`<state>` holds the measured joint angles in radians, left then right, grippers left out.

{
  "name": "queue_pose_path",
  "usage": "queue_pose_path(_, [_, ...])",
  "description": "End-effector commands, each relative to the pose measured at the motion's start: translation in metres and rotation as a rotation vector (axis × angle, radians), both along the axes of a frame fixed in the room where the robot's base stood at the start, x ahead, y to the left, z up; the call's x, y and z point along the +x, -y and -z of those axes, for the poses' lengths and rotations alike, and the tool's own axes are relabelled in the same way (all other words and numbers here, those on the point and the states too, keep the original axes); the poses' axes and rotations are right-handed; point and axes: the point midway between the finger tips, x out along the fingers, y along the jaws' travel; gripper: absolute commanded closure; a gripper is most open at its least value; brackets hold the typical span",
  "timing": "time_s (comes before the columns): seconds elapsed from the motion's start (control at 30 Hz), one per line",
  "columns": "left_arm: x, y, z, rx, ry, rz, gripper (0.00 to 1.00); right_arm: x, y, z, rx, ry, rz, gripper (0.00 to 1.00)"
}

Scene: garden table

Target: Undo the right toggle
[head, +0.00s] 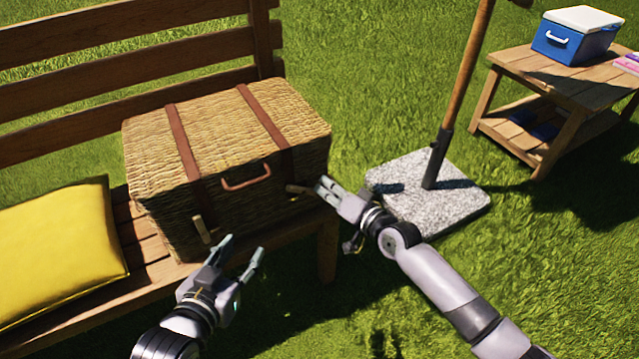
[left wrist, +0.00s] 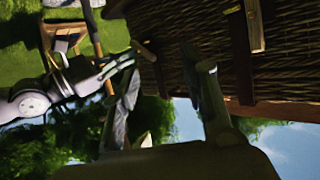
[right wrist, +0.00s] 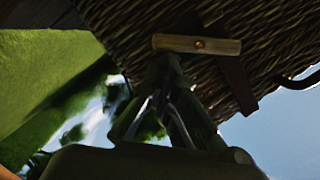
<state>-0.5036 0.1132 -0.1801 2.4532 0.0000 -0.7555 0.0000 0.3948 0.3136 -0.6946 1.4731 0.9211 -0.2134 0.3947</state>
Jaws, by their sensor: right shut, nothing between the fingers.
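A closed wicker hamper (head: 225,150) sits on the bench, with two brown straps over its lid. The right toggle (head: 300,189) is a small wooden bar on the front. It lies roughly level, crosswise to its strap, which is clear in the right wrist view (right wrist: 197,44). My right gripper (head: 324,187) is shut and empty, its fingertips by the toggle's outer end; I cannot tell whether they touch. The left toggle (head: 202,229) stands nearly upright, along its strap. My left gripper (head: 242,250) is open and empty in front of it, apart from the hamper.
A brown handle (head: 246,180) sticks out between the straps. A yellow cushion (head: 60,245) lies on the bench (head: 150,258) at left. A pole in a stone base (head: 440,205) stands right of the hamper. A side table (head: 560,80) bears a blue cooler (head: 575,40).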

Motion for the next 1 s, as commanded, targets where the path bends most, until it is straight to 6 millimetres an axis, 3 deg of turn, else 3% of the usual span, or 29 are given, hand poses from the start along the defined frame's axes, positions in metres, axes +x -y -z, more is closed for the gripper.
queue_pose_path(0.2, [0.018, 0.011, -0.041, -0.059, 0.243, 0.016, 0.6, 0.0, 0.0, 0.006, 0.053, -0.032, -0.001, 1.0])
queue_pose_path(0.47, [0.021, 0.02, -0.098, -0.138, 0.549, 0.034, 0.6, 0.0, 0.0, 0.01, 0.12, -0.068, -0.001, 1.0])
queue_pose_path(0.8, [-0.005, 0.023, -0.166, -0.246, 0.939, 0.054, 0.6, 0.0, 0.0, 0.015, 0.208, -0.12, 0.0, 1.0])
queue_pose_path(1.0, [-0.028, 0.02, -0.195, -0.299, 1.126, 0.061, 0.6, 0.0, -0.001, 0.015, 0.251, -0.144, 0.0, 1.0])
